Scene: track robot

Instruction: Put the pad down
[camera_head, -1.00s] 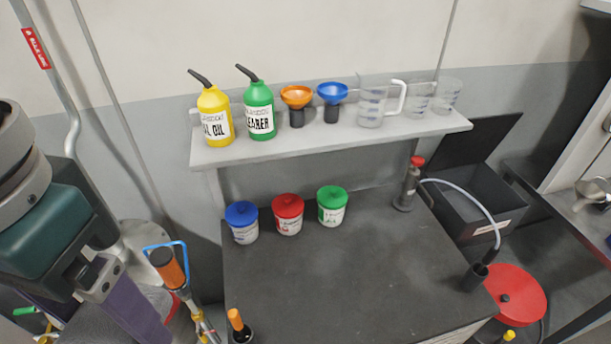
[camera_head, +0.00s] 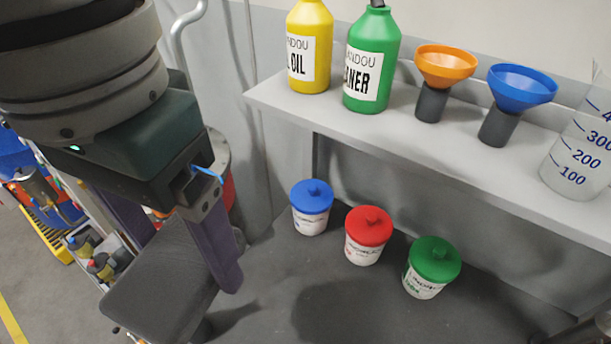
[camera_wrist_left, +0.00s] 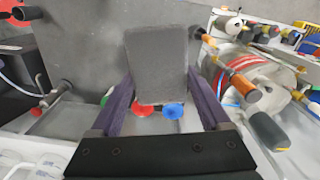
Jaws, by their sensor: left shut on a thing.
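The pad (camera_head: 160,287) is a flat dark grey block. My left gripper (camera_head: 188,250) is shut on it, with a purple finger along its side. In the left wrist view the pad (camera_wrist_left: 158,62) sits between the two purple fingers of the gripper (camera_wrist_left: 160,92). In the head view it is at the left end of the dark workbench top (camera_head: 290,300), with a shadow beside it on the bench. I cannot tell whether its underside touches anything. My right gripper is not in view.
Tubs with blue (camera_head: 311,200), red (camera_head: 367,230) and green (camera_head: 433,265) lids stand on the bench, right of the pad. The shelf (camera_head: 400,130) above holds a yellow bottle (camera_head: 309,50), a green bottle (camera_head: 371,62), funnels and a measuring jug. Bench in front of the tubs looks clear.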

